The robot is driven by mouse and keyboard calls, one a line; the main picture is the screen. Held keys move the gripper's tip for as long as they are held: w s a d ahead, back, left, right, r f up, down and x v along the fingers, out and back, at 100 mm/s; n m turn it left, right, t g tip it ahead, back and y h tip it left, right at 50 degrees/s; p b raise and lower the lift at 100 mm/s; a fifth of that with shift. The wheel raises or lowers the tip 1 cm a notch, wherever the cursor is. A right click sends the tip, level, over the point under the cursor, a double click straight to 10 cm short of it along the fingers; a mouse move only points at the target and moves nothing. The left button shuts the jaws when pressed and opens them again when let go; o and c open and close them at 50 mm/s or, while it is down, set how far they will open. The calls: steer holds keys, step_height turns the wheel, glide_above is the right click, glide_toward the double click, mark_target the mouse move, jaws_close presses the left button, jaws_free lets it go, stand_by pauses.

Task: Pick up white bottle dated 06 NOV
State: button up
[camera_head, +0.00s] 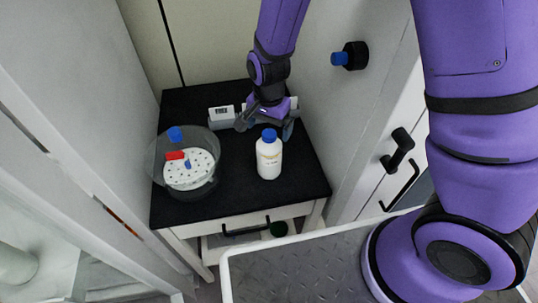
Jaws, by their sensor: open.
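A white bottle (269,160) with a blue cap stands upright on the black top of a small cabinet. Its label print is too small to read, so I cannot tell the date. My gripper (266,126) is just behind the bottle's cap, pointing down, with its grey fingers spread to the left and right. The fingers appear open and hold nothing. I cannot tell whether they touch the bottle.
A clear round vessel (212,182) with a perforated white plate, a red piece and blue parts stands left of the bottle. A white device with a small display (221,117) sits behind. Walls close in on both sides. The black top's front right (305,185) is clear.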

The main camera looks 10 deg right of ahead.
mark_target(269, 141)
steer(key=shift+s+f, duration=0.15)
steer(key=shift+f, duration=1.2)
steer(key=shift+s+f, duration=0.15)
steer(key=shift+f, duration=1.2)
steer(key=c, duration=1.5)
